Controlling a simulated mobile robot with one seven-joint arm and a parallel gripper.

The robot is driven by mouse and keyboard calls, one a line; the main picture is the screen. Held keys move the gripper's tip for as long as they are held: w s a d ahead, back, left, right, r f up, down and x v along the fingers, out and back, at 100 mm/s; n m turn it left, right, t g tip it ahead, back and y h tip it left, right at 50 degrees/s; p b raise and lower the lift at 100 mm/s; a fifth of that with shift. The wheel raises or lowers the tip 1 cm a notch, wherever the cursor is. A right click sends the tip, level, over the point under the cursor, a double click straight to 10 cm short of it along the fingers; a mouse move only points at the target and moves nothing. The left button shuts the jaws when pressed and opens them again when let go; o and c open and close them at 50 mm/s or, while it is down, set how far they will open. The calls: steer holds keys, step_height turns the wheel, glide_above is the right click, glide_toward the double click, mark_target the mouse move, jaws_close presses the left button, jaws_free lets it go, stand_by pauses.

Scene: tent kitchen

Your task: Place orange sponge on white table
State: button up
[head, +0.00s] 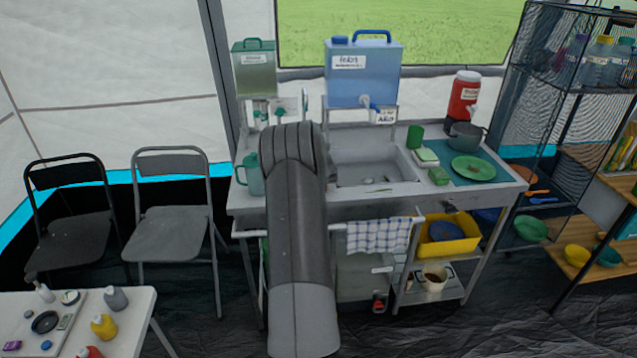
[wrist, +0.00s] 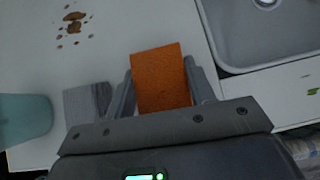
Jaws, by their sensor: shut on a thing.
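The orange sponge (wrist: 161,78) shows in the wrist view, held between the two fingers of my gripper (wrist: 162,88). My gripper is shut on it, over the pale counter of the sink unit. I cannot tell whether the sponge touches the counter. In the head view my arm hides the gripper and the sponge. A white table (head: 130,320) stands at the lower left of the head view, with several bottles and small items on it.
The sink basin (wrist: 268,32) is right of the sponge. A teal mug (head: 254,176) stands at the counter's left; brown stains (wrist: 73,22) mark the counter. Two folding chairs (head: 172,235) stand between the sink unit and the tent wall's left side. A green plate (head: 473,168) lies at the counter's right.

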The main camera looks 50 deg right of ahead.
steer(key=shift+r, duration=0.75)
step_height(320, 180, up, 3)
steer(key=shift+f, duration=0.1)
steer(key=s+d+r, duration=0.2)
steer(key=s+r, duration=0.4)
steer(key=s, duration=0.5)
steer(key=shift+s+r, duration=0.25)
